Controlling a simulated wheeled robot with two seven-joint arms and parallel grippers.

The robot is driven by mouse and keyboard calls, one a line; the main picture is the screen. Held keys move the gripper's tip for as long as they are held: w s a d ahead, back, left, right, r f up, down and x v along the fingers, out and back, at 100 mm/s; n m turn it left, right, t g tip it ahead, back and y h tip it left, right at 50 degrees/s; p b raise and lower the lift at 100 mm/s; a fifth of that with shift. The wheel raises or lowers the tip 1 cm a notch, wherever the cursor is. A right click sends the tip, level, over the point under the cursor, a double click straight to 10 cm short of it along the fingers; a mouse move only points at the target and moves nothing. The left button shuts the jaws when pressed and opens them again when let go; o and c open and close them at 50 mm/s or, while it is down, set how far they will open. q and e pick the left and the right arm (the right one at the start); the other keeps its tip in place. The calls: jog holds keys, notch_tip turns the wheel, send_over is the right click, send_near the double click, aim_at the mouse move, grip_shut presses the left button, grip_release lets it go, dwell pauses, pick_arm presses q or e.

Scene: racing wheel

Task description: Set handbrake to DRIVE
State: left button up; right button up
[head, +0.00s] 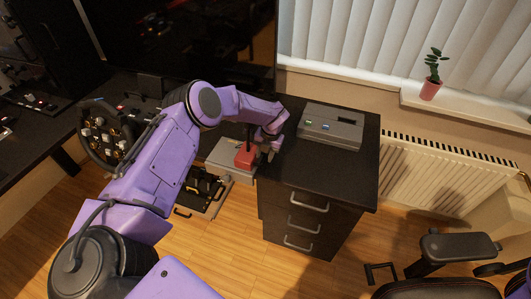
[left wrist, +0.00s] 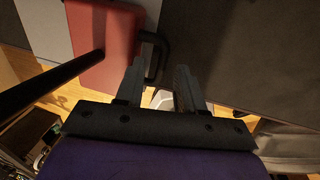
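The red handbrake box (head: 245,156) sits on a grey plate at the left side of the dark drawer cabinet. A black rod (left wrist: 50,86) crosses in front of the box there. My left gripper (head: 268,151) is just right of the box in the head view. Its fingers (left wrist: 158,85) are apart, and the handle's lower end shows between them, nearer the left finger. Contact cannot be told. My right gripper is not in view.
A grey device with small coloured buttons (head: 331,127) stands on the drawer cabinet (head: 350,178), right of my gripper. The racing wheel (head: 105,138) is at the left, with pedals (head: 205,186) below. A large dark screen (head: 185,40) stands behind my arm. A chair is at lower right.

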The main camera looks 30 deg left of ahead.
aim_at(241, 150)
pick_arm(q)
jog(key=shift+f, duration=0.5)
jog(key=shift+d, duration=0.1)
grip_shut()
jog(key=a+b, duration=0.1)
jog(key=a, duration=0.2)
jog(key=s+a+b, duration=0.1)
jog(key=a, duration=0.2)
jog(key=s+a+b, duration=0.1)
jog(key=a, duration=0.3)
jog(key=shift+s, duration=0.25)
jog(key=shift+w+d+r, duration=0.1)
jog(key=shift+d, duration=0.15)
grip_release()
